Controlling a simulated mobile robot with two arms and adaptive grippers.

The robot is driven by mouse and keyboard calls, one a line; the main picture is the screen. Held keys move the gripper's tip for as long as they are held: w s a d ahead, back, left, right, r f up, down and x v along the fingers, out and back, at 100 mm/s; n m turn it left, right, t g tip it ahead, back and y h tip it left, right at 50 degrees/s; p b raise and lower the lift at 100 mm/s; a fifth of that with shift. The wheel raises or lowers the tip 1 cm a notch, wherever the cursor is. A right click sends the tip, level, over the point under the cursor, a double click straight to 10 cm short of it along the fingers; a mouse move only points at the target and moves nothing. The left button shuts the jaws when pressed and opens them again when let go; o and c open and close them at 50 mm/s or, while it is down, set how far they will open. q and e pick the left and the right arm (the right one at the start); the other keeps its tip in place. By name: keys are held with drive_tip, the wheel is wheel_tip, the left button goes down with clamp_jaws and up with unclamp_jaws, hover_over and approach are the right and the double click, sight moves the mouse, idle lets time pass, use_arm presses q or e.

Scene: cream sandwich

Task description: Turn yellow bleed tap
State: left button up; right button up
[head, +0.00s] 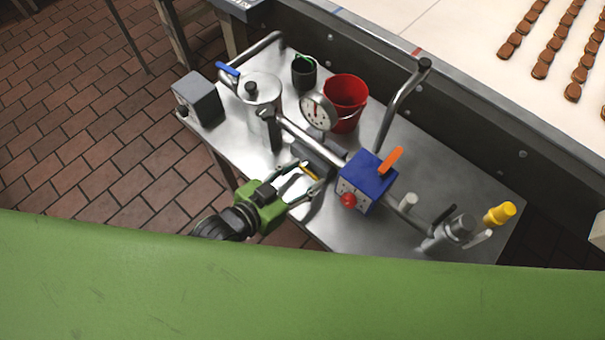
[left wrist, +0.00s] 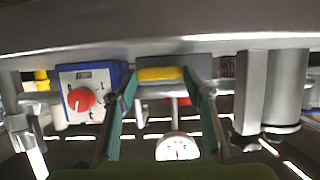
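The yellow bleed tap (head: 310,172) is a small yellow lever on a dark grey block on the pipe, left of the blue box. My left gripper (head: 306,176) is beside it with its fingers spread, one on each side of the lever. In the left wrist view the yellow tap (left wrist: 160,73) lies level between the two fingertips (left wrist: 160,82). The fingers are apart, and I cannot tell whether they touch it. My right gripper is not in view.
A blue box (head: 366,178) with a red knob (head: 348,199) and an orange lever (head: 390,160) stands close right. A gauge (head: 318,112), red bucket (head: 346,93) and metal pot (head: 262,90) stand behind. A yellow-capped fitting (head: 499,214) is at far right. Pipes cross the metal cart (head: 440,170).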

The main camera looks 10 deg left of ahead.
use_arm(q)
drive_tip(key=shift+a+r, duration=0.1)
drive_tip(key=shift+w+r+n+h+p, duration=0.1)
drive_tip(key=shift+n+h+p, duration=0.3)
drive_tip(key=shift+n+p, duration=0.15)
drive_tip(key=shift+w+a+n+g+h, duration=0.1)
drive_tip(key=shift+a+n+g+h, duration=0.15)
drive_tip(key=shift+n, duration=0.2)
drive_tip(key=shift+w+n+g+h+b, duration=0.15)
drive_tip(key=shift+n+g+h+b, duration=0.1)
drive_tip(key=shift+n+h+b, duration=0.35)
drive_tip(key=shift+a+r+n+h+b, duration=0.2)
drive_tip(key=shift+r+n+h+b, duration=0.05)
drive_tip(key=shift+n+b, duration=0.55)
drive_tip(key=o, duration=1.1)
